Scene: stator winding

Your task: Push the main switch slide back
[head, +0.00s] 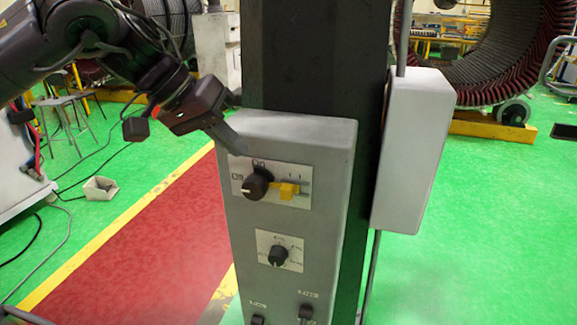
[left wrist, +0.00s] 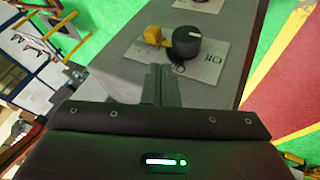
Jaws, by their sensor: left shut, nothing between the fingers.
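The main switch slide is a small yellow block (head: 287,190) on the upper plate of the grey control box (head: 330,135). It sits just right of the black rotary knob (head: 256,186). In the left wrist view the yellow slide (left wrist: 153,36) is beside the black knob (left wrist: 186,42), upside down to the head view. My left gripper (head: 238,148) is shut and empty. Its fingertips are at the box's upper left edge, above and left of the knob and apart from the slide. The closed fingers also show in the left wrist view (left wrist: 161,82). My right gripper is not in view.
A second black knob (head: 278,256) is lower on the box, with small black switches (head: 305,313) below it. A dark column (head: 310,60) stands behind the box, and a light grey box (head: 413,150) is on its right side. Green floor is open to the right.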

